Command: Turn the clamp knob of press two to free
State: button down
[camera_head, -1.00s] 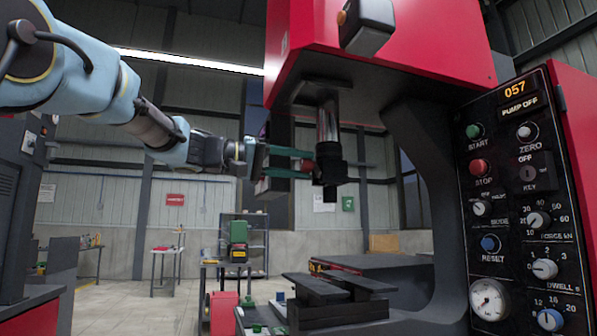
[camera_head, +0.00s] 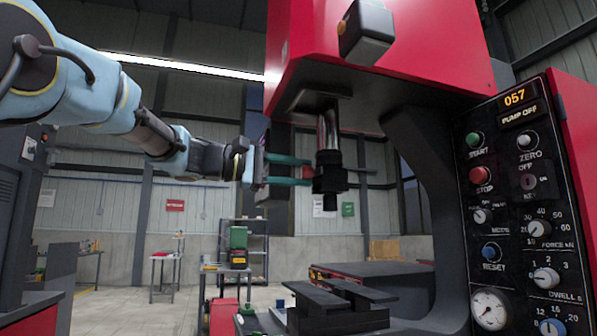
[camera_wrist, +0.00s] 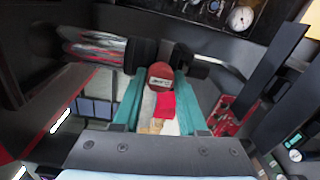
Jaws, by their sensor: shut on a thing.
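The red clamp knob (camera_head: 308,170) sits on the left side of the press's dark ram (camera_head: 329,178), below the red press head. In the wrist view the knob (camera_wrist: 160,77) is a dark red round end with a small pale label, too blurred to read. My gripper (camera_head: 307,171) reaches in from the left with its two teal fingers, one above and one below the knob, shut on it. In the wrist view the fingers (camera_wrist: 161,78) lie on either side of the knob. A bright red patch shows between them.
The control panel (camera_head: 520,200) at right has a lit 057 display and several knobs. The press bed (camera_head: 335,303) stands below the ram with open air above it. The press's dark frame column (camera_head: 435,180) is behind at right. Shelves stand far back.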

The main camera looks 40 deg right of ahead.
jog(key=shift+n, duration=0.3)
jog(key=shift+c, duration=2.2)
grip_release()
jog(key=shift+w+a, duration=0.1)
jog(key=b+v, duration=0.2)
jog(key=v, duration=0.8)
jog(key=shift+a, duration=0.3)
jog(key=shift+w+f, duration=0.1)
jog(key=shift+w, duration=0.05)
